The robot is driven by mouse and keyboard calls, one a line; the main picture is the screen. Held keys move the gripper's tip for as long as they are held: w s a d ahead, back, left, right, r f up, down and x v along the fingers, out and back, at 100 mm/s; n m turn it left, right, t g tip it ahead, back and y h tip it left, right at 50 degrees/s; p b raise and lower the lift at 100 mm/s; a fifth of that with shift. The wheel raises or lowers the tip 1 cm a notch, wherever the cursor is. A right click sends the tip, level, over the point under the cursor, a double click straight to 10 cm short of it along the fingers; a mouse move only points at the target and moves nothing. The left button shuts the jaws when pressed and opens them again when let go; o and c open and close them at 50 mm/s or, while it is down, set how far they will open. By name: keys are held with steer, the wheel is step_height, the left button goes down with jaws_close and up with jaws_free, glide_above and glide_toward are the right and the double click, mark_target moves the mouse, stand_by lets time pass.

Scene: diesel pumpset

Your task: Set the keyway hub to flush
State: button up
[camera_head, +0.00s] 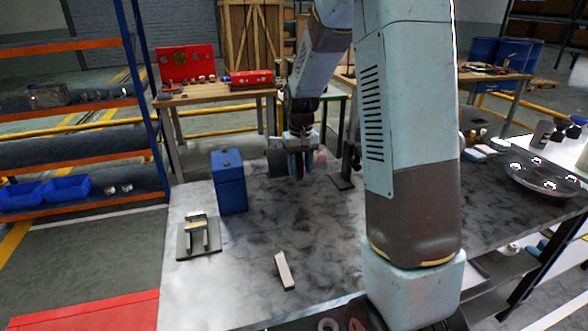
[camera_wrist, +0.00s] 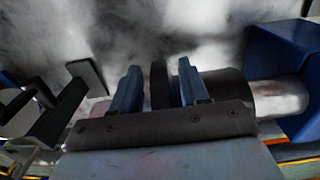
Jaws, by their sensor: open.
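The dark round hub (camera_wrist: 228,92) sits on a bright metal shaft (camera_wrist: 285,98) beside a blue block (camera_wrist: 292,60) in the wrist view. In the head view the hub (camera_head: 277,158) shows as a dark grey cylinder right of the tall blue block (camera_head: 229,182). My gripper (camera_head: 297,163) is at the hub's right end. In the wrist view my gripper's blue fingers (camera_wrist: 160,88) are open, either side of a dark disc-like rim (camera_wrist: 159,82). Gaps show beside the rim. The keyway and the seating face are hidden.
A black stand (camera_head: 343,172) is just right of my gripper, and it shows at left in the wrist view (camera_wrist: 60,112). A small metal fixture (camera_head: 198,236) and a pale bar (camera_head: 284,270) lie on the grey tabletop (camera_head: 235,275). A glassy dish (camera_head: 545,175) is far right.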

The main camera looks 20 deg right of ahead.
steer(key=shift+f, duration=0.4)
jaws_close()
stand_by(0.4)
